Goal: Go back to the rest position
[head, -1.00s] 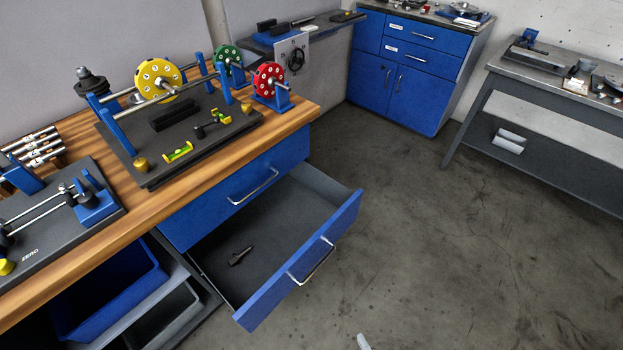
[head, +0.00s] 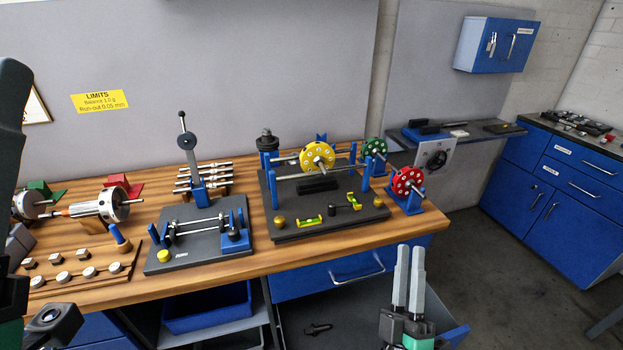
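My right gripper (head: 408,278) is at the lower middle right of the head view, its pale grey fingers pointing up. The two fingers lie close side by side with nothing between them. It is in front of the bench, over the open drawer (head: 352,312), and apart from the bench top. Parts of my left arm show at the left edge, but its fingertips are out of the picture.
The wooden bench (head: 300,257) carries the balancing stand with a yellow rotor (head: 317,157), a red rotor (head: 407,182) and a green rotor (head: 374,147). A dark tool (head: 317,328) lies in the open drawer.

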